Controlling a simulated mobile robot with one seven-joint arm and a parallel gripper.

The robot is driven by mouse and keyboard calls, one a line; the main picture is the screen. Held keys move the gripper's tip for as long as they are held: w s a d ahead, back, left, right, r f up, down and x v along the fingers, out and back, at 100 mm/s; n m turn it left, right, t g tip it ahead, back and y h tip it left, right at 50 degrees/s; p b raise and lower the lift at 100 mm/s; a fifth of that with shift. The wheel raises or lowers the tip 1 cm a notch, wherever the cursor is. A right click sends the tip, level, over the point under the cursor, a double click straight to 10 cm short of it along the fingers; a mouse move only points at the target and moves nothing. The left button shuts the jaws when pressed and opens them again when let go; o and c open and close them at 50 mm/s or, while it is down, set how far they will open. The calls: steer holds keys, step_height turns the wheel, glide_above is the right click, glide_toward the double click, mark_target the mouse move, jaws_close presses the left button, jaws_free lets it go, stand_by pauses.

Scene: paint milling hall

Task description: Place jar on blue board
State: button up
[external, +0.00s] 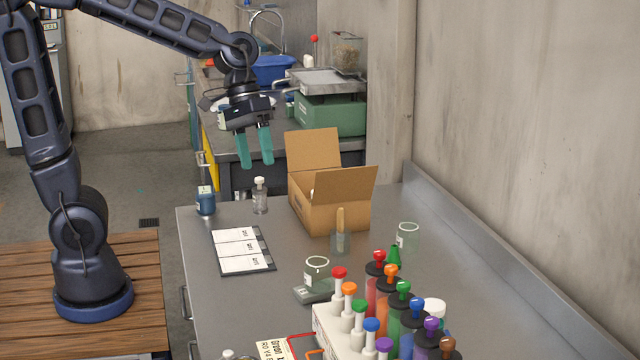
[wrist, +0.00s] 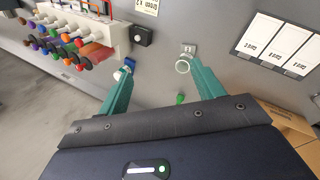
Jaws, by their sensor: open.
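A small blue jar (external: 205,204) with a white label stands at the table's far left corner. It does not show in the wrist view. A dark board (external: 262,241) with three white labelled cards lies flat in front of it; its blue tint is hard to tell. The board's cards (wrist: 281,43) also show at the upper right of the wrist view. My gripper (external: 256,164) hangs high above the far edge of the table, with its teal fingers apart and nothing between them. In the wrist view its fingertips (wrist: 157,66) are spread over the grey tabletop.
A clear bottle (external: 260,197) stands beside the blue jar. An open cardboard box (external: 335,212) is right of it. Glass beakers (external: 317,270) (external: 408,236) and a rack with several coloured stoppers (external: 340,330) occupy the right and front.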

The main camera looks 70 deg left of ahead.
steer(key=s+a+r+m+t+y, duration=0.1)
steer(key=s+a+m+y, duration=0.1)
steer(key=s+a, duration=0.3)
steer(key=s+a+r+m+t+y, duration=0.1)
steer(key=s+a, duration=0.4)
steer(key=s, duration=0.5)
steer(key=shift+s+m+t+y, duration=0.2)
steer(key=shift+m+t+y, duration=0.45)
steer(key=shift+m, duration=0.35)
